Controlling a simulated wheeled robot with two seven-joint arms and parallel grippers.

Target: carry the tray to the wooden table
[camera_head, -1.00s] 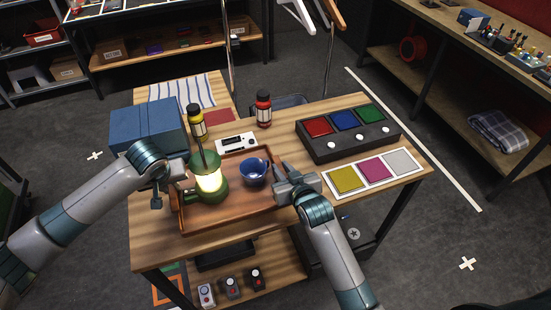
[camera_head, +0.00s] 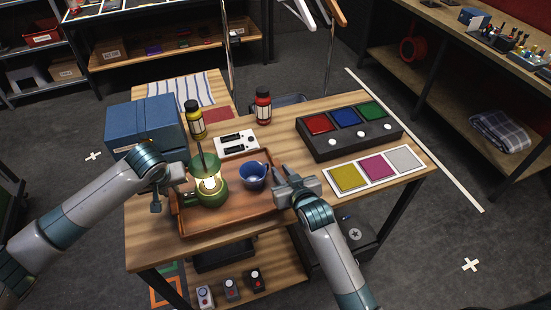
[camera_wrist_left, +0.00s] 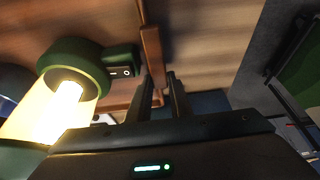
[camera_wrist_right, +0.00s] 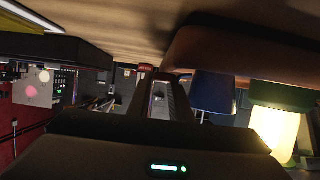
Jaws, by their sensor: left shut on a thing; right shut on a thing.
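The brown tray (camera_head: 238,213) is over the near part of the wooden table (camera_head: 330,203); I cannot tell whether it touches the top. It carries a lit green lantern (camera_head: 209,186) and a blue cup (camera_head: 252,177). My left gripper (camera_head: 182,174) is shut on the tray's left side; the left wrist view shows its fingers (camera_wrist_left: 160,92) at the tray rim (camera_wrist_left: 151,58). My right gripper (camera_head: 282,178) is shut on the tray's right side; the right wrist view shows its fingers (camera_wrist_right: 160,95) by the tray wall (camera_wrist_right: 240,50). The fingertips' contact is partly hidden.
A blue box (camera_head: 145,124), a yellow bottle (camera_head: 195,122), a white device (camera_head: 237,141) and a red bottle (camera_head: 263,106) stand behind the tray. A button panel (camera_head: 350,148) and a colour card strip (camera_head: 333,167) lie to the right.

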